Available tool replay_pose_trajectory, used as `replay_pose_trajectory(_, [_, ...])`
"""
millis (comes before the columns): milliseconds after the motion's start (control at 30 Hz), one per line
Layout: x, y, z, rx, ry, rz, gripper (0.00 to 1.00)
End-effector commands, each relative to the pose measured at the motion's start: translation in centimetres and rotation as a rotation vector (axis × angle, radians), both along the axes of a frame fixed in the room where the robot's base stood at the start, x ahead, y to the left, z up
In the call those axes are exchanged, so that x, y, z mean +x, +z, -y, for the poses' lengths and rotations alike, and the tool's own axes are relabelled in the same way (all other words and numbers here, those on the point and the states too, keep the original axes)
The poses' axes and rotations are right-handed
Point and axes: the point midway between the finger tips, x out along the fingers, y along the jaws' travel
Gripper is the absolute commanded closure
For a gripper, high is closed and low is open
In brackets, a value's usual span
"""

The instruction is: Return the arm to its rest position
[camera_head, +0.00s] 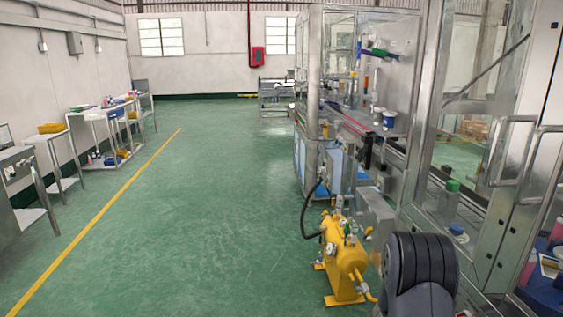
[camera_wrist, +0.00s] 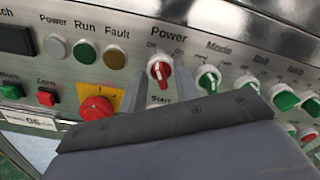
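My gripper (camera_wrist: 158,80) shows in the wrist view in front of a steel control panel (camera_wrist: 225,40). Its two grey fingers are apart, on either side of the red Power knob (camera_wrist: 162,71). The fingers look open, with no object clearly held between them. I cannot tell whether they touch the knob or the panel. The wide grey gripper body hides the lower part of the panel. In the head view, part of my arm (camera_head: 422,262) shows at the bottom right, dark and ribbed; the gripper itself is out of sight there.
Green knobs (camera_wrist: 209,78), a red emergency knob (camera_wrist: 97,104) and lamps (camera_wrist: 84,51) surround the gripper. In the head view, a yellow tank (camera_head: 346,258) and the glass-fronted machine (camera_head: 470,200) stand close to my arm. The green floor (camera_head: 200,220) to the left is clear.

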Motion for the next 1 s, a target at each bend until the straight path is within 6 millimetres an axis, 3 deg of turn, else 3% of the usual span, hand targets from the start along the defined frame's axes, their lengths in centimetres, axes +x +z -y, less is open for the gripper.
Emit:
replay_pose_trajectory(267, [0.0,-0.1,-2.1,-0.002,0.004,-0.018,0.70])
replay_pose_trajectory(800, [-0.8,-0.1,-11.0,-0.001,0.002,-0.018,0.70])
replay_pose_trajectory(1000, [-0.7,0.1,-7.2,-0.001,-0.005,-0.019,0.70])
